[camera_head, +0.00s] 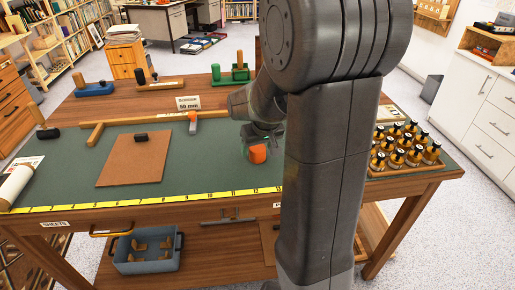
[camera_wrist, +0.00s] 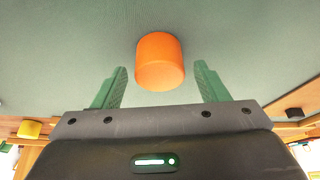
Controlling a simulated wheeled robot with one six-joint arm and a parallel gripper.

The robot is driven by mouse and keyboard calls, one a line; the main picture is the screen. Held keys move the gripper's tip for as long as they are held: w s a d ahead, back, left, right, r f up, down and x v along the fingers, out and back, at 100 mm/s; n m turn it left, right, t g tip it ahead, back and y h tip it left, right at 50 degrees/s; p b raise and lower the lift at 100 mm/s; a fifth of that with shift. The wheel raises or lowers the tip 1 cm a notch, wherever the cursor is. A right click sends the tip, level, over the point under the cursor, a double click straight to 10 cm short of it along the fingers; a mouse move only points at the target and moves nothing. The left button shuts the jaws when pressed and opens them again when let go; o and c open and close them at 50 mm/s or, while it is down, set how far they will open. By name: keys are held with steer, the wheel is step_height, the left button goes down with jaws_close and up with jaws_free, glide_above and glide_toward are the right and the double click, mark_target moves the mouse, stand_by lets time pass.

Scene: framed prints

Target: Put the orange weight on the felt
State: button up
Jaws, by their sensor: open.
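The orange weight (camera_head: 258,154) is a short cylinder on the green tabletop covering (camera_head: 215,165), right of centre. My gripper (camera_head: 264,146) is over it, partly hidden by my arm. In the wrist view the orange weight (camera_wrist: 160,60) shows between the two green fingers, with a gap on each side. The gripper is open and holds nothing. A flat brown square sheet (camera_head: 125,172) lies on the left of the table with a small black block (camera_head: 141,137) at its far edge. I cannot tell for sure which surface is the felt.
A yellow measuring tape (camera_head: 150,201) runs along the front edge. A wooden bar (camera_head: 105,127) lies behind the sheet. A tray of small bottles (camera_head: 405,150) stands on the right. A white roll (camera_head: 15,185) lies at the left. Green surface between sheet and gripper is clear.

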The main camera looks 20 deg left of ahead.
steer(key=v, duration=1.1)
steer(key=shift+p, duration=0.4)
steer(key=shift+f, duration=0.1)
stand_by(0.3)
steer(key=o, duration=0.7)
steer(key=shift+s, duration=0.15)
